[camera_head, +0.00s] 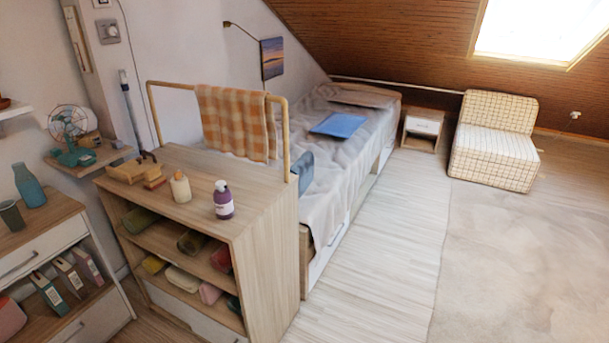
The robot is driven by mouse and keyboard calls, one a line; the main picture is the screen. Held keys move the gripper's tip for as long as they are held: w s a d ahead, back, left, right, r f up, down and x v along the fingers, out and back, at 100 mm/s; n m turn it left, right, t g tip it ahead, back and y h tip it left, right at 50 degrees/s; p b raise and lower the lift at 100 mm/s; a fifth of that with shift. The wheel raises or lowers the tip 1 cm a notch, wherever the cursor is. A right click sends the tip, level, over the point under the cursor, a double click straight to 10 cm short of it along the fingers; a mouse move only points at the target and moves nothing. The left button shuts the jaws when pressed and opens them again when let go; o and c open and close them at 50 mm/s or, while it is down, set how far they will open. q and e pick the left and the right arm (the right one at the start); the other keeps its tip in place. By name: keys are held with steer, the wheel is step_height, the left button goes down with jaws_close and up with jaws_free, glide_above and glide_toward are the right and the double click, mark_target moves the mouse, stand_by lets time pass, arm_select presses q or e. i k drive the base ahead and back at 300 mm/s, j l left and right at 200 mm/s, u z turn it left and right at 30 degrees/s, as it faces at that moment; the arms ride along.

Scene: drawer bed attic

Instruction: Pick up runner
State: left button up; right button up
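I cannot tell for certain which thing is the runner. An orange and white checked cloth (232,122) hangs over the wooden rail (285,135) behind the low shelf unit. Rolled or folded textiles lie in the unit's open shelves, among them a dark green roll (140,219), an olive roll (192,242), a red one (221,259) and a pale one (182,279). Neither of my grippers is in view.
The shelf unit (262,222) bears a purple bottle (223,203), a cream bottle (180,188) and a wooden object (130,171). A bed (350,160) stands behind it. A chest (40,262) is at left. The floor (375,265) at right is clear.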

mark_target(303, 166)
steer(key=i+l+z, duration=0.25)
steer(key=i+z, duration=0.15)
steer(key=i, duration=0.2)
steer(key=i+l+z, duration=0.1)
steer(key=i+z, duration=0.25)
steer(key=i, duration=0.25)
